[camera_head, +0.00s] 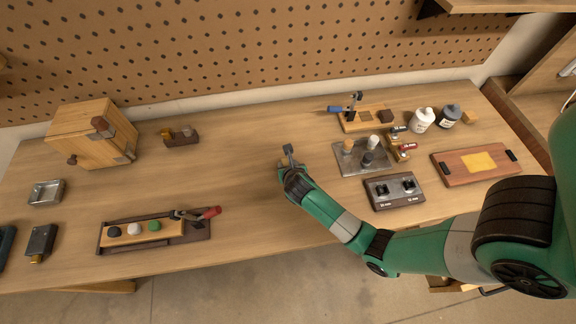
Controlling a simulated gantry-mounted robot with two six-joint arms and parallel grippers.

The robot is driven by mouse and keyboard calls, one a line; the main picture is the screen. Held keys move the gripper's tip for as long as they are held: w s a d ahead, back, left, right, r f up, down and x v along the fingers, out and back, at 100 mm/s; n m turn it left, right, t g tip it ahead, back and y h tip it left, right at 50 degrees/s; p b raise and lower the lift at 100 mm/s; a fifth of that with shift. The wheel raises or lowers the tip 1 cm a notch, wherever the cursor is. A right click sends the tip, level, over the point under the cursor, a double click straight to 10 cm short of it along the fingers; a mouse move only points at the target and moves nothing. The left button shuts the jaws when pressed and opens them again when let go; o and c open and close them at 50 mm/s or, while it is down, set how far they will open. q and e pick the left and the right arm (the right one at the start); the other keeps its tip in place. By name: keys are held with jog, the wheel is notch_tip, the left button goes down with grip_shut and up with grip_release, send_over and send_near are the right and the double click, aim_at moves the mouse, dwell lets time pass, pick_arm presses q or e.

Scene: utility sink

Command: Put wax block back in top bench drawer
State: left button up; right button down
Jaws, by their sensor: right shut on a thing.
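My right gripper (289,158) is over the middle of the bench, in the clear area left of the metal plate. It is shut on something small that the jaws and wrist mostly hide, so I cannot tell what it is. Below the bench's front edge at the right, a wooden part and a dark handle (492,292) show partly behind my right arm, perhaps of a drawer. My left gripper is not in view.
The bench (250,225) is clear around my gripper. A metal plate (348,160) with small cylinders, a dark two-hole block (394,192) and a brown board (473,168) stand right. A wooden box (85,140) and a long tray (190,238) stand left.

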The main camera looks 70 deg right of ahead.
aim_at(288, 164)
jog(key=shift+r, duration=0.1)
notch_tip(288, 164, up, 3)
jog(key=shift+r+p, duration=0.1)
jog(key=shift+p, duration=0.35)
jog(key=s+a+r+p, duration=0.3)
jog(key=s+a+r, duration=0.7)
jog(key=w+a+r+n+t+y+p, duration=0.3)
jog(key=w+a+r+n+p, duration=0.1)
jog(key=w+a+p, duration=0.3)
jog(key=w+a+n, duration=0.1)
jog(key=w+a, duration=0.1)
jog(key=a, duration=0.2)
jog(key=shift+a+r+n+p, duration=0.15)
jog(key=shift+a+n+p, duration=0.05)
jog(key=shift+n+p, duration=0.2)
